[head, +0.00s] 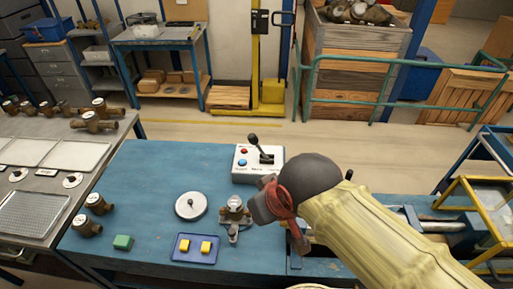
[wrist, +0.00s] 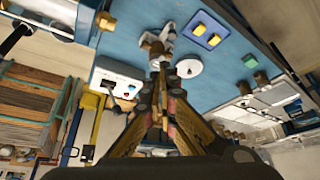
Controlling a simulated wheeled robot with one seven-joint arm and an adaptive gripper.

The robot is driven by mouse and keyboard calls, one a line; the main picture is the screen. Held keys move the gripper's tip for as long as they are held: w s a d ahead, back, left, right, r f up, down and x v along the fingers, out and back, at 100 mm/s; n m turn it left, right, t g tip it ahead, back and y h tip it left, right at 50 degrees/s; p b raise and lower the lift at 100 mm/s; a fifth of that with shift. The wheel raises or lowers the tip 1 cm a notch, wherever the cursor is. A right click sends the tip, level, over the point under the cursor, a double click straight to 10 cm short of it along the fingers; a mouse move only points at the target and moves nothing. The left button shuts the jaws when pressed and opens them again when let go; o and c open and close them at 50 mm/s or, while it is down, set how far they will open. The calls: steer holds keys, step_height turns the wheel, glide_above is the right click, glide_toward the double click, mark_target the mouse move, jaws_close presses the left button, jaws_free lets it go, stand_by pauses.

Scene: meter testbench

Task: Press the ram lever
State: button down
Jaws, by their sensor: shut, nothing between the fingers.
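A white control box (head: 257,172) stands at the back edge of the blue bench, with a red and a blue button. A black ball-topped lever (head: 258,149) rises from it, leaning to the left in the head view. The box also shows in the wrist view (wrist: 118,76), left of my fingers, with its lever (wrist: 110,90) low on it. My gripper (wrist: 160,72) is shut and empty, its fingertips together over the bench and apart from the lever. In the head view my arm hides part of the gripper and the bench's right side.
A brass meter (head: 234,212), a round white disc (head: 191,206), a blue tray (head: 194,257) with two yellow blocks and a green block (head: 123,242) stand on the blue bench (head: 150,180). A black-handled bar (wrist: 18,38) shows at the wrist view's upper left.

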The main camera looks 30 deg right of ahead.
steer(key=shift+f, duration=0.1)
steer(key=w+d+f+n+g+h+b, duration=0.1)
steer(key=w+d+f+g+h+b, duration=0.1)
steer(key=w+d+f+h, duration=0.3)
steer(key=w+d+f+n+g+h+b, duration=0.1)
steer(key=w+d+g+h+b, duration=0.1)
steer(key=w, duration=0.4)
steer(key=w+d+f+n+g+h+b, duration=0.1)
steer(key=w+d+f+h+b, duration=0.1)
steer(key=w+d+f+h, duration=0.3)
steer(key=w+a+f+n+t+h+b, duration=0.2)
steer(key=w+a, duration=0.4)
steer(key=w, duration=0.3)
steer(key=w+a+f+n+t+h+b, duration=0.1)
steer(key=w+a+f+t+h, duration=0.3)
steer(key=w, duration=0.5)
steer(key=a+b, duration=0.1)
steer(key=a, duration=0.1)
steer(key=shift+a+n+t+h, duration=0.3)
steer(key=shift+n, duration=0.1)
steer(key=shift+w, duration=0.1)
